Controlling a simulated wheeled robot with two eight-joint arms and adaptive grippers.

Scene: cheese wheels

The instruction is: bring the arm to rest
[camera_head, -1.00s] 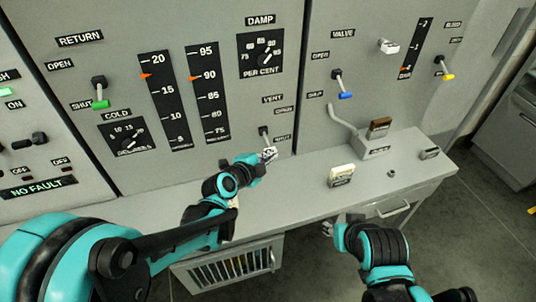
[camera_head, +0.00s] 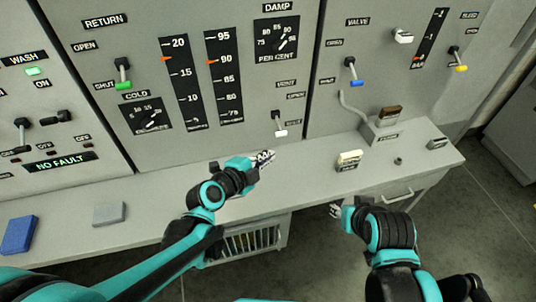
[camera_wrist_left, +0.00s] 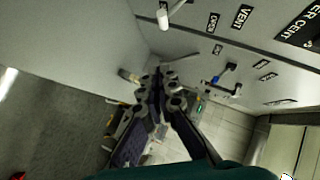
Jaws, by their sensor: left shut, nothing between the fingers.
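My left gripper (camera_head: 265,158) is shut and empty. It is over the back part of the counter ledge, just below and left of the vent lever (camera_head: 279,124), and apart from it. The lever has a white tip and hangs down. In the left wrist view my left gripper (camera_wrist_left: 160,82) has its fingers together with nothing between them, and the white lever tip (camera_wrist_left: 163,20) shows above, clear of them. My right gripper (camera_head: 335,210) is small and low in front of the counter, near the drawer; its fingers are too small to read.
The counter ledge (camera_head: 130,232) runs below the grey panel. On it are a blue block (camera_head: 18,235), a grey block (camera_head: 109,213), a cream switch (camera_head: 348,160) and a grey box with a brown switch (camera_head: 389,117). A blue-tipped valve lever (camera_head: 352,71) is to the right.

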